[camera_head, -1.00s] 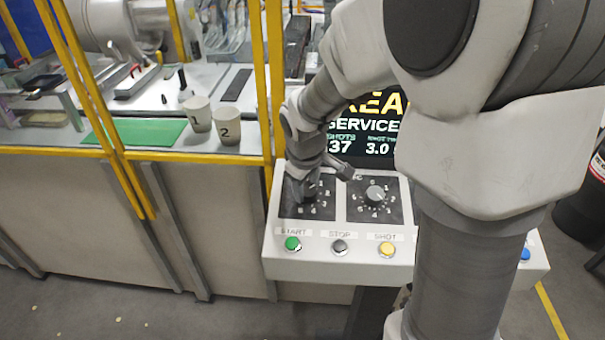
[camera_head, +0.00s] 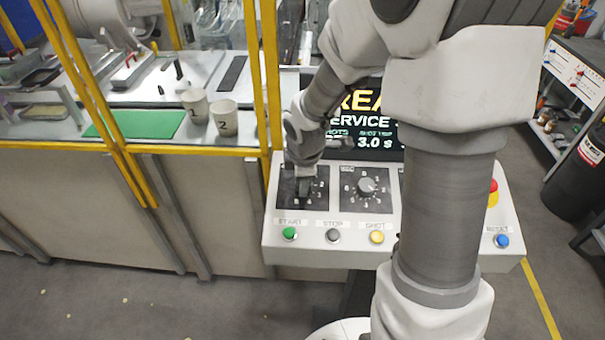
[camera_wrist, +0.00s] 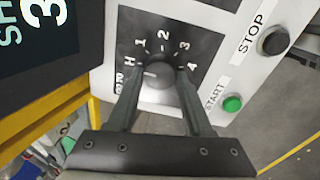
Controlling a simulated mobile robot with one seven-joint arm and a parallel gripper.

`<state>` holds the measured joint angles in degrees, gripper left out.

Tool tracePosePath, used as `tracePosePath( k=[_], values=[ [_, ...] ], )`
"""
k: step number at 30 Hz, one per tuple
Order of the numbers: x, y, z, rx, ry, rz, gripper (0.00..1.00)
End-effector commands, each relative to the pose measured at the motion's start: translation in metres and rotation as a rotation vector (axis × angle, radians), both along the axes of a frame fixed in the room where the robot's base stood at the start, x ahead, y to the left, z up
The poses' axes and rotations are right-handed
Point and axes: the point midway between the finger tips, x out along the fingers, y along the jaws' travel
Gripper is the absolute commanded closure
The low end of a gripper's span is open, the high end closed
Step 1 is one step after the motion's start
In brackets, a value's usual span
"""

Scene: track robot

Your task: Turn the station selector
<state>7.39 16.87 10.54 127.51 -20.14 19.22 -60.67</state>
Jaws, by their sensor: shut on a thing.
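The station selector knob (camera_wrist: 158,73) is a round grey dial on a black plate, with marks H, 1, 2, 3 and 4 around it. In the wrist view my gripper (camera_wrist: 159,80) has one finger on each side of the knob and is shut on it. I cannot tell surely which mark the knob points to. In the head view my gripper (camera_head: 304,186) reaches down onto the left dial plate (camera_head: 317,200) of the control panel and hides most of the knob.
A second dial (camera_head: 367,187) sits just to the right. The green start (camera_head: 290,233), black stop (camera_head: 333,236) and yellow shot (camera_head: 377,237) buttons line the panel's front. A display screen (camera_head: 350,135) stands behind. Yellow fence posts (camera_head: 267,75) rise close on the left.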

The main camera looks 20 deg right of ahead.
Motion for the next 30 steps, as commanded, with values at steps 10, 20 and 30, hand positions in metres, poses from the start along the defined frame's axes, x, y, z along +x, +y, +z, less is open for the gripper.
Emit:
tracePosePath(
  k=[10,20,30],
  values=[
    [-0.0001,-0.0006,-0.0001,-0.012,0.004,0.045,1.0],
    [0.0,-0.0007,-0.0002,-0.012,0.004,0.045,0.44],
    [0.0001,-0.0003,-0.0001,-0.012,0.004,0.045,0.19]
  ],
)
